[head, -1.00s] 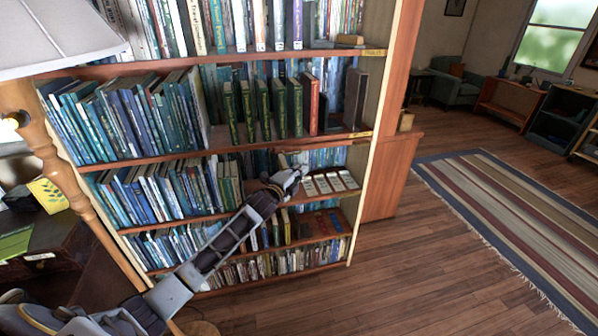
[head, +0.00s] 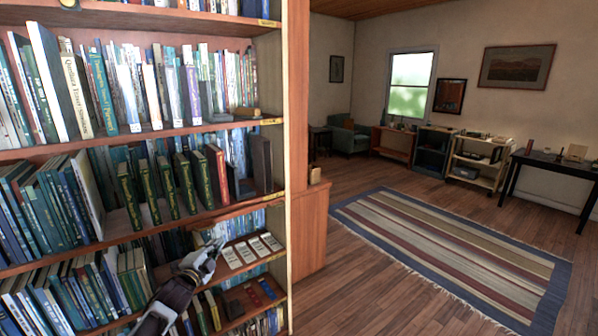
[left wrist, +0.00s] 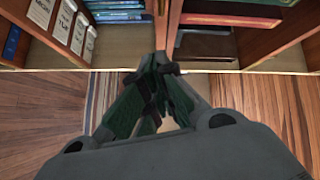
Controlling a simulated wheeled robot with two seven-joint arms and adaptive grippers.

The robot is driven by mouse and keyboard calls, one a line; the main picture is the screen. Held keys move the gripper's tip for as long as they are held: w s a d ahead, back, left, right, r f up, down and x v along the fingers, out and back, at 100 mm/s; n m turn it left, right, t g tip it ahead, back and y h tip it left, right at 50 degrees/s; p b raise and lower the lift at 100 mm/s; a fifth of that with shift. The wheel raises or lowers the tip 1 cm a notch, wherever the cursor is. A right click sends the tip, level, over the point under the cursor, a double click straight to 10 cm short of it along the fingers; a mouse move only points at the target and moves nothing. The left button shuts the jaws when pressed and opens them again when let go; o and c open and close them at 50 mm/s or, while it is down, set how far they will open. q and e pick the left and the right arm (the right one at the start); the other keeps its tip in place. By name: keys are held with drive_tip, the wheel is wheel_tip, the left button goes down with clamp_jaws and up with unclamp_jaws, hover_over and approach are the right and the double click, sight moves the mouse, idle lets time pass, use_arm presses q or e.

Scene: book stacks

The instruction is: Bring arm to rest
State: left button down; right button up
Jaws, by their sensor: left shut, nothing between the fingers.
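My left arm reaches in from the bottom of the head view, and my left gripper (head: 212,250) is in front of the bookshelf, at the level of the shelf with white-labelled books (head: 250,250). In the left wrist view the left gripper (left wrist: 160,62) points toward the shelf's front edge, with its fingers together and nothing between them. The white-labelled books (left wrist: 62,25) show at the upper left there. My right gripper is not in view.
The tall wooden bookshelf (head: 297,120) fills the left side, packed with books. A striped rug (head: 450,250) lies on the open wooden floor at right. An armchair (head: 350,140), low shelves, a cart (head: 475,162) and a dark table (head: 555,165) stand along the far walls.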

use_arm(q)
drive_tip(key=s+a+f+n+g+y, duration=0.15)
drive_tip(key=a+f+n, duration=0.4)
drive_tip(key=f, duration=0.55)
drive_tip(key=a+f+n+g+y, duration=0.2)
drive_tip(key=a+f+n+g, duration=0.3)
drive_tip(key=f, duration=0.7)
drive_tip(key=s+a+f+n+g, duration=0.1)
drive_tip(key=s+a+f, duration=0.1)
drive_tip(key=s+f, duration=0.7)
drive_tip(key=s+a+f+n+g, duration=0.15)
drive_tip(key=s+f, duration=0.35)
drive_tip(key=f, duration=0.8)
drive_tip(key=s+d+f+g, duration=0.2)
drive_tip(key=s+f, duration=0.7)
drive_tip(key=s, duration=0.3)
drive_tip(key=s+d+f+g, duration=0.2)
drive_tip(key=s+f, duration=0.7)
drive_tip(key=s, duration=0.4)
drive_tip(key=s+d+f+g, duration=0.1)
drive_tip(key=s+d+f, duration=0.2)
drive_tip(key=s, duration=1)
drive_tip(key=s+d+f+g, duration=0.2)
drive_tip(key=s+d, duration=0.4)
drive_tip(key=s, duration=0.6)
drive_tip(key=shift+s+f+n+g, duration=0.3)
drive_tip(key=shift+s+f+n, duration=0.1)
drive_tip(key=shift+f, duration=0.2)
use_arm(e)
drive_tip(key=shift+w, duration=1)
